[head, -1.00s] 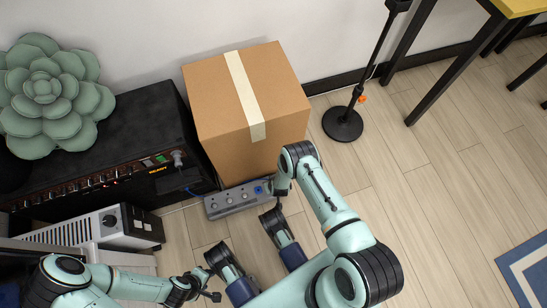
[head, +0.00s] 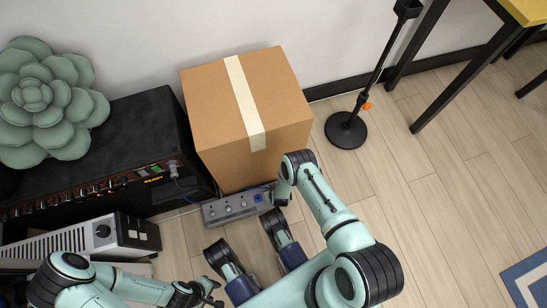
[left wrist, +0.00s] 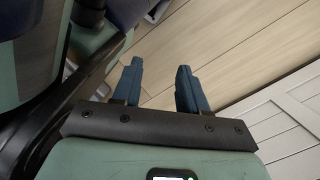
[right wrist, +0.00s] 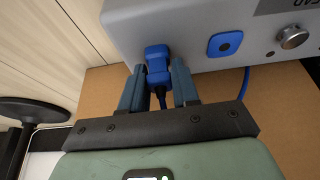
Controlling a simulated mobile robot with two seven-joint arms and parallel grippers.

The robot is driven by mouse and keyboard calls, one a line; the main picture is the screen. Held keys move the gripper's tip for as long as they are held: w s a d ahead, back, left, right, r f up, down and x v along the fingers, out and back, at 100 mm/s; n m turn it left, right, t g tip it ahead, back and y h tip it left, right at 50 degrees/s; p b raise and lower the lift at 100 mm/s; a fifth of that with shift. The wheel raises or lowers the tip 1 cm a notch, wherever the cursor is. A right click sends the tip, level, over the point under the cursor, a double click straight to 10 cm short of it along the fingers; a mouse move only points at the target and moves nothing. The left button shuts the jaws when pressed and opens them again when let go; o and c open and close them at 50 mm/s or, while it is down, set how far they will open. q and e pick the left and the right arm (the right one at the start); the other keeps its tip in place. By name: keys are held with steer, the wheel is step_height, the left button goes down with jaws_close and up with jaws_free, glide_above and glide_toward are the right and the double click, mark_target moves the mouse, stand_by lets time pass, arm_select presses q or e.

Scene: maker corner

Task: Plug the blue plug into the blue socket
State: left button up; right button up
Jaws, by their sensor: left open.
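The blue plug (right wrist: 157,68) is between the fingers of my right gripper (right wrist: 157,82), which look closed on its sides. Its front end overlaps the lower edge of the grey metal box in the right wrist view. The blue socket (right wrist: 225,44) is a square with a dark hole on that box, right of the plug and apart from it. In the head view the socket (head: 259,197) sits at the right end of the grey box (head: 225,217), close to my right gripper (head: 280,200). My left gripper (head: 208,293) is open and empty low in the head view; its fingers show in the left wrist view (left wrist: 160,85).
A cardboard box (head: 230,130) stands right behind the grey box. A black amplifier (head: 130,130) with a green succulent (head: 45,105) and a grey-white unit (head: 90,238) stand left. A stand's round base (head: 346,131) is at right.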

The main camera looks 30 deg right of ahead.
steer(key=c, duration=0.3)
arm_select(q)
steer(key=shift+w, duration=0.1)
arm_select(e)
steer(key=shift+r, duration=0.1)
arm_select(q)
steer(key=w+d+r+m+t+p, duration=0.1)
steer(key=w+d+r+t+p, duration=0.1)
steer(key=w+r+t+p, duration=0.2)
steer(key=shift+w+d+r+p, duration=0.4)
steer(key=shift+w+r+p, duration=1.45)
steer(key=shift+w+r, duration=1.4)
arm_select(e)
steer(key=shift+r, duration=9.95)
